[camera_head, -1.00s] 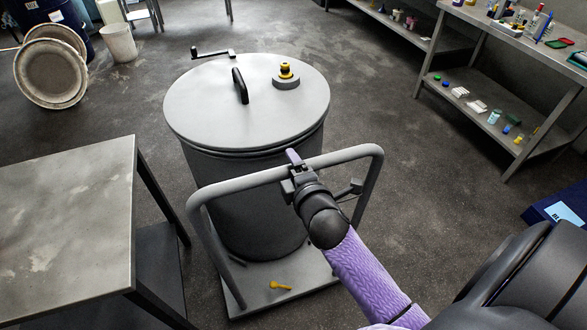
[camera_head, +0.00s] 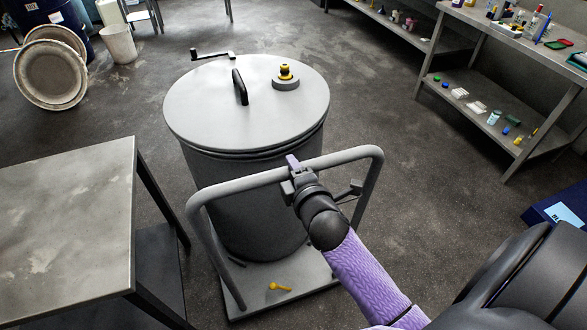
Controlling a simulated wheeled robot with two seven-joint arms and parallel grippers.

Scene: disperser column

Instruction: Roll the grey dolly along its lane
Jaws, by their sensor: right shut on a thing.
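The grey dolly (camera_head: 258,285) is in the middle of the head view, with a flat base and a bent tube handle (camera_head: 240,183) on its near side. A large grey drum (camera_head: 245,200) with a lid stands upright on it. The lid bears a black handle, a crank and a yellow-topped fitting. My right gripper (camera_head: 293,172), on a purple-sleeved arm, is shut on the handle's top bar, right of its middle. A yellow lever (camera_head: 280,287) sits at the near part of the base. My left gripper is out of view.
A metal table (camera_head: 70,215) stands close on the left of the dolly. A shelved bench (camera_head: 475,45) with bottles is at the right. The floor behind the drum is clear.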

